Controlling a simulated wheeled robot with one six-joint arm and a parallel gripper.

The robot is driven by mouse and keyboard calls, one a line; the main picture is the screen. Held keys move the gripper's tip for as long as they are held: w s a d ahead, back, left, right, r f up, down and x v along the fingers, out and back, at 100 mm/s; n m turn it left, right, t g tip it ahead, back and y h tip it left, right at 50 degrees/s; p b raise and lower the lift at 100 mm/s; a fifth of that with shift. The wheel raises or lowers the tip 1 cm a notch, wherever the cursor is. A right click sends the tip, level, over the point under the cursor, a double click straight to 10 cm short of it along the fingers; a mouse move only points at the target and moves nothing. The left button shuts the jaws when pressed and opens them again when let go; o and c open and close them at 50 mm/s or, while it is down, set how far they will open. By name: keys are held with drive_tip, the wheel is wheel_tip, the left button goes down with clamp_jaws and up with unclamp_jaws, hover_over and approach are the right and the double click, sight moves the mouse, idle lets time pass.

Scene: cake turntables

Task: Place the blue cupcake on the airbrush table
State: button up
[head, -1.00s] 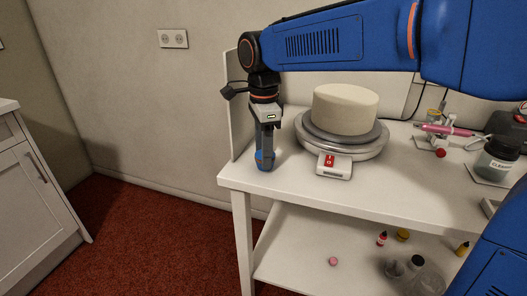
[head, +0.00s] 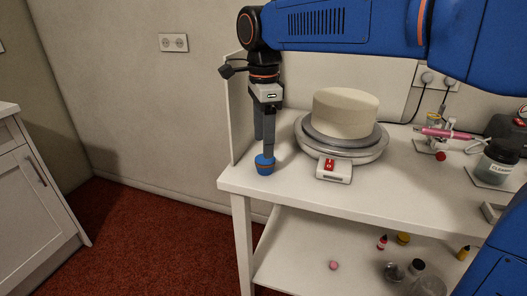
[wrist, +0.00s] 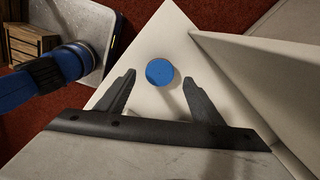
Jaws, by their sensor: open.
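The blue cupcake (head: 265,168) stands upright on the white airbrush table (head: 400,186), near its front left corner. In the wrist view the cupcake's round blue top (wrist: 159,72) lies between the two dark fingertips (wrist: 159,78), with a gap on each side. No finger seems to touch it there.
A turntable (head: 342,150) bearing a plain cream cake (head: 346,112) stands right of the cupcake, with a red-switched control box (head: 334,170) in front. A pink airbrush (head: 446,133) and a dark-lidded jar (head: 497,162) are farther right. A panel (head: 240,118) edges the table's left side.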

sight(264, 160)
wheel_tip(264, 160, up, 7)
drive_tip(key=shift+f, duration=0.2)
idle(0.4)
